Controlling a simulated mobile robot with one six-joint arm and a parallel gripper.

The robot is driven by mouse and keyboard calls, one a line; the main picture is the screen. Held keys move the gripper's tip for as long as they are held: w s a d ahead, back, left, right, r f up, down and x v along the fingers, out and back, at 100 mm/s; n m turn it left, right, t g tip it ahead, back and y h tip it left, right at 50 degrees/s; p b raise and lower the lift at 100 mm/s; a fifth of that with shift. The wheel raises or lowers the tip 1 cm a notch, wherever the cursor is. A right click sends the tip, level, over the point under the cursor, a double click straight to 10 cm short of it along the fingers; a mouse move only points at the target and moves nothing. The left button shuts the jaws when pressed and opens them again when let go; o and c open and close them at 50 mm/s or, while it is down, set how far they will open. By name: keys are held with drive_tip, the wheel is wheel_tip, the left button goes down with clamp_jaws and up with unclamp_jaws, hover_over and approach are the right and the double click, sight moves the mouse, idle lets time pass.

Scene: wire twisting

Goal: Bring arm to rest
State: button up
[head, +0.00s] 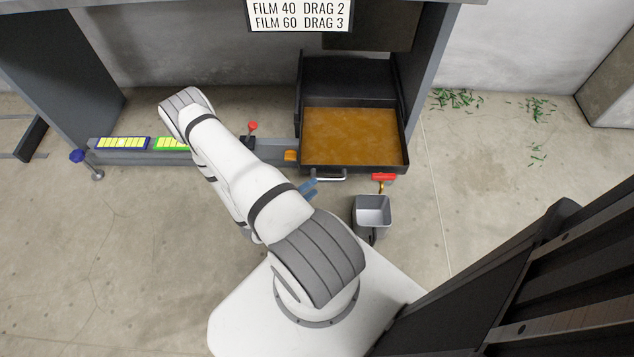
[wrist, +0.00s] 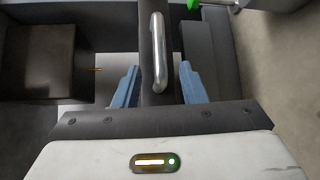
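My arm reaches from the base and bends back down in the head view. My gripper (head: 311,187) shows only as blue fingers beside the arm, near the front of an open drawer (head: 404,150). In the wrist view my gripper (wrist: 160,72) is open, with its two blue fingers well apart. The silver drawer handle (wrist: 158,50) runs between the fingers, and a gap shows on each side of it. The handle also shows in the head view (head: 330,178). I cannot tell how far the fingertips are from the drawer front.
The drawer holds an orange-brown surface (head: 350,135). A grey bin (head: 372,203) stands right of my gripper, below a red handle (head: 384,177). A red-knobbed lever (head: 252,126) and yellow panels (head: 122,143) line the bench's front rail. Green scraps (head: 455,98) lie on the right floor.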

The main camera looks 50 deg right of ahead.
drive_tip(key=shift+a, duration=0.55)
drive_tip(key=shift+r, duration=0.1)
drive_tip(key=w+a+r+m+g+y+p, duration=0.2)
drive_tip(key=r+p, duration=0.2)
drive_tip(key=r, duration=0.8)
drive_tip(key=w+a+r+m+g+y+p, duration=0.15)
drive_tip(key=r+p, duration=0.25)
drive_tip(key=r, duration=0.8)
drive_tip(key=w+a+r+m+g+y+p, duration=0.1)
drive_tip(key=a+r+g+y+p, duration=0.2)
drive_tip(key=r, duration=0.9)
drive_tip(key=s+a+r+n+t+y+p, duration=0.1)
drive_tip(key=a+r+t+y+p, duration=0.2)
drive_tip(key=r, duration=0.8)
drive_tip(key=s+a+r+n+t+y+p, duration=0.1)
drive_tip(key=a+r+t+y+p, duration=0.2)
drive_tip(key=a+r+p, duration=0.4)
drive_tip(key=s+a+r+n+t+y+p, duration=0.1)
drive_tip(key=a+r+t+y+p, duration=0.3)
drive_tip(key=r, duration=1.2)
drive_tip(key=shift+s+a+r+n+p, duration=0.2)
drive_tip(key=shift+s+a+n+p, duration=0.15)
drive_tip(key=shift+s+a+p, duration=0.35)
drive_tip(key=shift+w+t, duration=0.1)
drive_tip(key=shift+t, duration=0.15)
